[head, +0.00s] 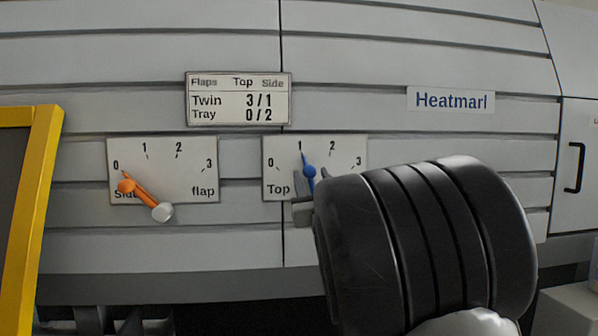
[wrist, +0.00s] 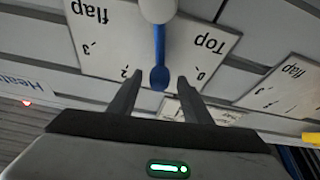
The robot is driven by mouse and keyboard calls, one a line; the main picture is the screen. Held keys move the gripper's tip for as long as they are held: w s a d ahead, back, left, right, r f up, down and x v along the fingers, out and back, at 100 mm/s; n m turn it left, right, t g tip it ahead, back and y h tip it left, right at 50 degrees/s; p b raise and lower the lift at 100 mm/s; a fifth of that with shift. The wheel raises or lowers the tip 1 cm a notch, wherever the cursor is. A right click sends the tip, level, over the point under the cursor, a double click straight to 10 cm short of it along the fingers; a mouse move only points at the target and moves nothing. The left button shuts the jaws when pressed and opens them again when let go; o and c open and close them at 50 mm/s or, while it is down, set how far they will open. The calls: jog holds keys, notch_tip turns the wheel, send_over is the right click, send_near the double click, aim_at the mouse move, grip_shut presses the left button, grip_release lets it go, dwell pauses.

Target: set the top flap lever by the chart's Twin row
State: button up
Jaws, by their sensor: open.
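The chart (head: 238,98) reads Top 3 and Side 1 in its Twin row, and 0 / 2 for Tray. The blue top flap lever (head: 309,172) has its pointer at 1 on the white 0–3 plate (head: 277,152); my arm hides its lower part. In the wrist view, the blue lever (wrist: 160,50) with its pale knob (wrist: 158,9) appears between the two fingers of my gripper (wrist: 158,78). The gripper is open, with a gap on each side of the lever; its depth relative to the lever is unclear. In the head view, the gripper (head: 302,200) is mostly hidden by my wrist.
The orange side flap lever (head: 142,198) on its own plate (head: 190,165) points at 0, its pale knob hanging lower right. A yellow-framed panel (head: 42,200) stands at the left edge. A black door handle (head: 575,167) is at the right.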

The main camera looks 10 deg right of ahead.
jog(key=shift+x, duration=1.45)
jog(key=shift+c, duration=0.6)
grip_shut()
